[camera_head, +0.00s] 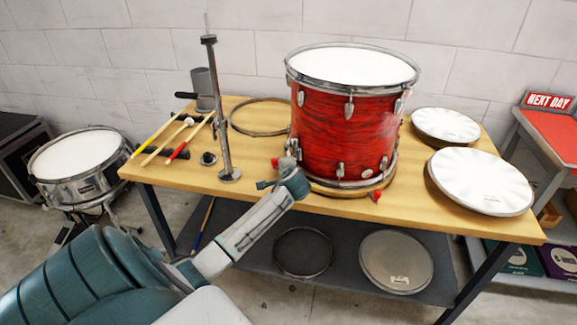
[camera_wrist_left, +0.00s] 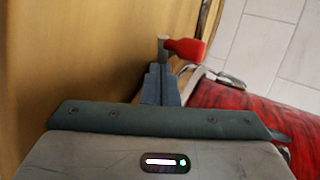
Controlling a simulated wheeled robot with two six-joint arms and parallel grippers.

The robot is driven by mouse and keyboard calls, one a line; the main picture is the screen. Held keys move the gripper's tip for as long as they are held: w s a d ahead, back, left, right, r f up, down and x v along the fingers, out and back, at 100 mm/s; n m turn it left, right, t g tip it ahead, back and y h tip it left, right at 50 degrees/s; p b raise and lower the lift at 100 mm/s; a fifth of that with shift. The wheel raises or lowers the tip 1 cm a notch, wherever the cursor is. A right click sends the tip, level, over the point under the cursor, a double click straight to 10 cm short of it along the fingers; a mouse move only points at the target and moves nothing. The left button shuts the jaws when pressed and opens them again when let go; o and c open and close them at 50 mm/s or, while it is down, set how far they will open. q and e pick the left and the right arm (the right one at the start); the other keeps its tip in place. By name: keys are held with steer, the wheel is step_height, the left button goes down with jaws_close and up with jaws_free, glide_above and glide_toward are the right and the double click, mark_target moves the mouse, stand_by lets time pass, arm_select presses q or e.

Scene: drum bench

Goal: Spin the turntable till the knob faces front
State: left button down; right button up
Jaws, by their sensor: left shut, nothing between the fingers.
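The red drum (camera_head: 345,130) stands upright on a low wooden turntable (camera_head: 340,189) on the bench, and the drum hides most of the turntable. One red knob (camera_head: 375,196) sticks out at the turntable's front edge, right of centre. Another small red piece (camera_head: 275,162) shows at its left side, next to my left gripper (camera_head: 283,166). In the left wrist view a red knob (camera_wrist_left: 186,48) on a grey stem lies just past my shut, empty left fingertips (camera_wrist_left: 160,72); contact is unclear. My right gripper is not in view.
The bench (camera_head: 250,188) also holds a chrome stand (camera_head: 220,110), drumsticks (camera_head: 165,135) and a hoop (camera_head: 260,117) at left. Drumheads (camera_head: 482,180) lie at right. A snare drum (camera_head: 75,165) stands left of the bench. A strip of bare bench lies in front of the turntable.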

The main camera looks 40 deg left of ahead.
arm_select(q)
steer(key=a+m, duration=0.1)
steer(key=w+a+m+t+h+p, duration=0.1)
steer(key=a, duration=0.1)
steer(key=w+a+t+h+p, duration=0.1)
steer(key=a, duration=0.1)
steer(key=shift+w+a+m, duration=0.1)
steer(key=shift+w+m, duration=0.15)
steer(key=shift+m, duration=0.15)
steer(key=shift+w+a+m+t+h+p, duration=0.2)
steer(key=shift+w+a+m+t+h, duration=0.2)
steer(key=shift+w+a+m+h, duration=0.25)
steer(key=shift+w+a+m+t+h+p, duration=0.15)
steer(key=shift+w+a+m+t+h, duration=0.25)
steer(key=shift+a, duration=0.3)
steer(key=shift+w, duration=0.1)
